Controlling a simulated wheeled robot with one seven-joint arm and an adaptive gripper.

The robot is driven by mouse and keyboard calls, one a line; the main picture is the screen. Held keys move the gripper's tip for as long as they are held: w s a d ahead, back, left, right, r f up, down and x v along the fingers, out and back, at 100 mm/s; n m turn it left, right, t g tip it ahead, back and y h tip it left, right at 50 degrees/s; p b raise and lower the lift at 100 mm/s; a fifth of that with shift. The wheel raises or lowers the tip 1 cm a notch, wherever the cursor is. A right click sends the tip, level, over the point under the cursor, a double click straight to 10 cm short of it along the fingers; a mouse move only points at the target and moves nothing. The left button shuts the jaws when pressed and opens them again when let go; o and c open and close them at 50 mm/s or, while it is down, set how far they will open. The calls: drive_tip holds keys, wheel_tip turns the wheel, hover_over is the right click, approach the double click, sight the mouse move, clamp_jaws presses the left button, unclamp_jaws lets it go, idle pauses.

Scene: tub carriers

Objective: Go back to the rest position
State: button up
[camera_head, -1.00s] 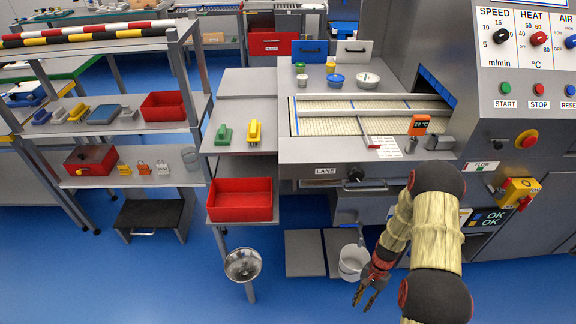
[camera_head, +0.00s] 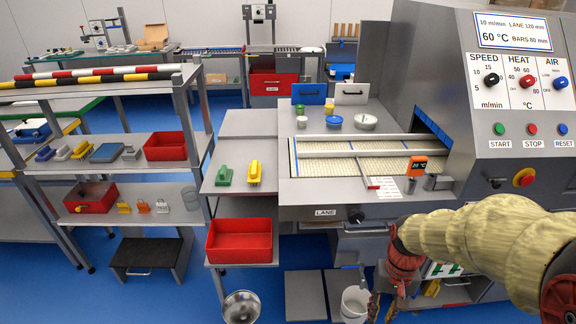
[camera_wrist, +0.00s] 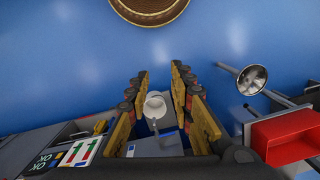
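My gripper (camera_head: 381,308) hangs low at the bottom of the head view, in front of the machine and just right of a white bucket (camera_head: 354,304). In the wrist view my gripper (camera_wrist: 160,78) has its two yellow-brown fingers spread apart, with nothing held between them. The white bucket (camera_wrist: 155,104) shows beyond the gap, apart from the fingers. My arm bends across the lower right of the head view and hides part of the machine front.
The machine (camera_head: 300,190) with its conveyor fills the right. Left of it stand a side shelf with a red tub (camera_head: 239,242) and a loaded rack (camera_head: 140,173). A metal bowl on a stand (camera_head: 241,306) stands near the bucket. Blue floor (camera_head: 195,305) is open at lower left.

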drive_tip(key=s+a+r+n+t, duration=0.1)
drive_tip(key=s+a+r+t, duration=0.1)
drive_tip(key=r, duration=0.8)
drive_tip(key=s+a+r+n+t, duration=0.1)
drive_tip(key=s+r+t, duration=0.3)
drive_tip(key=r, duration=0.6)
drive_tip(key=shift+s+a+t+h+p, duration=0.4)
drive_tip(key=shift+s+a, duration=0.3)
drive_tip(key=shift+s, duration=0.55)
